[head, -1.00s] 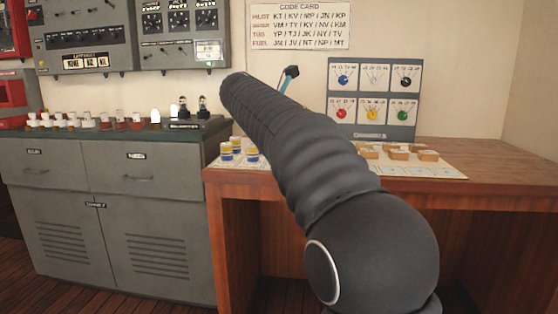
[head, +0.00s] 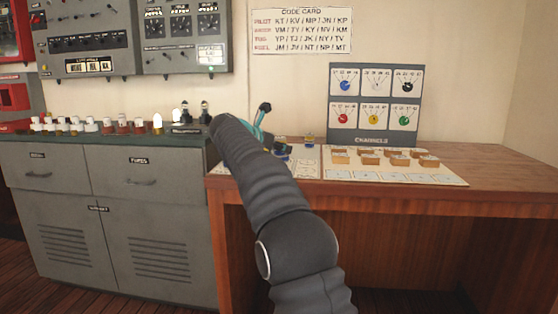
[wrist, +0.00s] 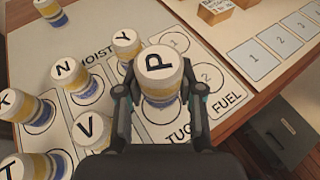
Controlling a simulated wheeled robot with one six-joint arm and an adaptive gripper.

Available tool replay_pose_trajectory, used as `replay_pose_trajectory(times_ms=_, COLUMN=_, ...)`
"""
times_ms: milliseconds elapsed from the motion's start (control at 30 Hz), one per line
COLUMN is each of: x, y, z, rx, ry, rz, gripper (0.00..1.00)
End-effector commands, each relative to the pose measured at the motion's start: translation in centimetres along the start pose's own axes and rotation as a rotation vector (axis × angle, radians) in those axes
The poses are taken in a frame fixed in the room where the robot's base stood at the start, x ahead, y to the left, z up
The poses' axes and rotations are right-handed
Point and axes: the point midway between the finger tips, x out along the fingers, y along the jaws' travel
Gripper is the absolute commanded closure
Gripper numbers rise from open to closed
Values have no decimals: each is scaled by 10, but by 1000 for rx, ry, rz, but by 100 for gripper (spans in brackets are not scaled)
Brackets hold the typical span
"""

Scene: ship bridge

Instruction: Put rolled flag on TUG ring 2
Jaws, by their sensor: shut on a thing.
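In the wrist view my gripper (wrist: 160,98) is shut on a rolled flag (wrist: 159,62) with a white cap marked P and a yellow, white and blue body. It is upright over the column of the board (wrist: 232,82) labelled TUG, just above that label. The spot under it is hidden, so I cannot tell whether it touches the board. A flag marked Y (wrist: 124,39) stands beyond it in what looks like the same column. The empty printed rings 1 and 2 to the right line up with the FUEL label. In the head view my arm mostly hides the gripper.
Flags marked V (wrist: 93,126), N (wrist: 67,71) and K stand close on the left. Wooden blocks (head: 370,158) and a numbered sheet lie to the right. A channel panel (head: 374,105) stands at the back. The desk's right end (head: 500,165) is clear.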

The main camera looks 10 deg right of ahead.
Motion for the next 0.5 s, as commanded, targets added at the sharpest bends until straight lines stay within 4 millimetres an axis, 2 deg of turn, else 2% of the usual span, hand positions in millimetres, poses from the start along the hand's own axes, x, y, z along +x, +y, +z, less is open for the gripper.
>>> replay_pose_trajectory(times_ms=133, x=4, y=2, z=-7, rx=-1, ry=0, rz=-1, gripper=90)
replay_pose_trajectory(times_ms=333, x=15, y=1, z=-33, rx=-1, ry=1, rz=-1, gripper=90)
replay_pose_trajectory(times_ms=500, x=17, y=2, z=-38, rx=1, ry=-1, rz=1, gripper=90)
